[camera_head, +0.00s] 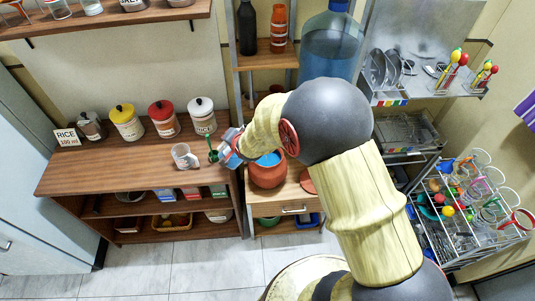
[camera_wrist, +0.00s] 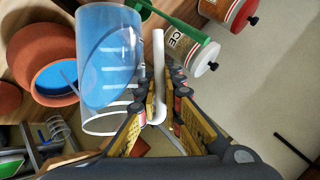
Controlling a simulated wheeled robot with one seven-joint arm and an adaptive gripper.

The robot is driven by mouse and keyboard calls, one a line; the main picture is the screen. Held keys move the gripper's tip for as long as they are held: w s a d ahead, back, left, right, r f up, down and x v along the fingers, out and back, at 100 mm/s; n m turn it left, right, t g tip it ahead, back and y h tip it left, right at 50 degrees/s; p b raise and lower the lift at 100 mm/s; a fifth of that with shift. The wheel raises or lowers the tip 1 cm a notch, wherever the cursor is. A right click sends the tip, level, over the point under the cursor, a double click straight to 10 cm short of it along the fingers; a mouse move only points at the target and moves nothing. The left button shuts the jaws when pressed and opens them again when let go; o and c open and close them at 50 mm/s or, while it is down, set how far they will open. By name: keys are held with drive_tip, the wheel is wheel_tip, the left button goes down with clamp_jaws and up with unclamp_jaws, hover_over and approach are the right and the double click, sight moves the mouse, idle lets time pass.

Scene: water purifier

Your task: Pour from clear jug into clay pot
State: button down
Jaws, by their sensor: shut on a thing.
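My gripper (camera_wrist: 160,85) is shut on the white handle of the clear jug (camera_wrist: 108,45). In the wrist view the jug's body is blue with water, with pale measure marks and a clear rim towards the camera. Its exact tilt is hard to tell. In the head view my gripper (camera_head: 230,148) is above the counter's right end, and my arm hides most of the jug. The orange clay pot (camera_head: 267,178) stands just right of the gripper, with blue inside. It also shows in the wrist view (camera_wrist: 40,50), beside the jug and partly behind it.
A small clear cup (camera_head: 185,157) stands on the wooden counter (camera_head: 90,172), near a green utensil (camera_head: 213,153). Canisters (camera_head: 164,119) line the counter's back. A large blue water bottle (camera_head: 330,45) is behind my arm. A dish rack (camera_head: 470,215) stands at right.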

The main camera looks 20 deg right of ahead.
drive_tip(key=shift+d+r+p, duration=0.1)
drive_tip(key=shift+r+p, duration=0.1)
drive_tip(key=shift+p, duration=0.8)
drive_tip(key=shift+w+d+r+m+y+p, duration=0.15)
drive_tip(key=shift+d+m+y+p, duration=0.45)
drive_tip(key=shift+p, duration=2.4)
idle(1.6)
drive_tip(key=shift+d+f+y+p, duration=0.35)
drive_tip(key=shift+d+y+p, duration=0.2)
drive_tip(key=shift+p, duration=0.1)
idle(1.8)
